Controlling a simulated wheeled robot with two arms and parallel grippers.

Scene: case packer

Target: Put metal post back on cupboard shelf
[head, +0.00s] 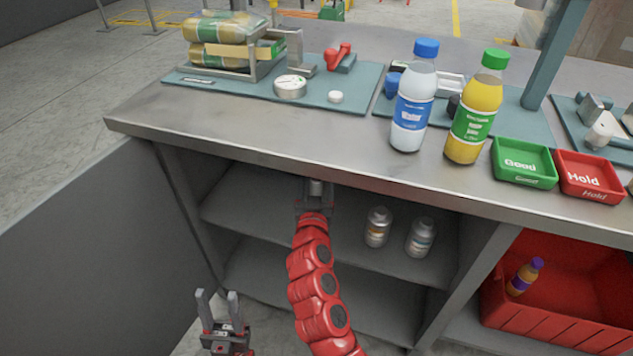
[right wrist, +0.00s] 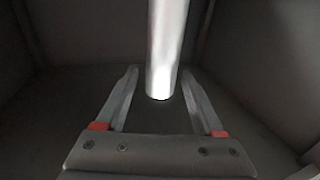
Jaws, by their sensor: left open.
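The metal post (right wrist: 165,50) is a bright, smooth cylinder between the two fingers of my right gripper (right wrist: 160,88) in the right wrist view. A narrow gap shows on each side of it, so the fingers are open around it. In the head view my right gripper (head: 315,197) is inside the cupboard, over the upper shelf (head: 255,215), and only a small pale part of the post (head: 316,187) shows under the counter edge. Whether its lower end touches the shelf is unclear. My left gripper (head: 218,305) is open and empty, low in front of the cupboard.
Two small metal containers (head: 377,227) (head: 420,237) stand on the shelf right of my right gripper. The steel counter (head: 240,130) overhangs the shelf. Bottles and small trays stand on it. A red crate (head: 535,315) is in the bay to the right.

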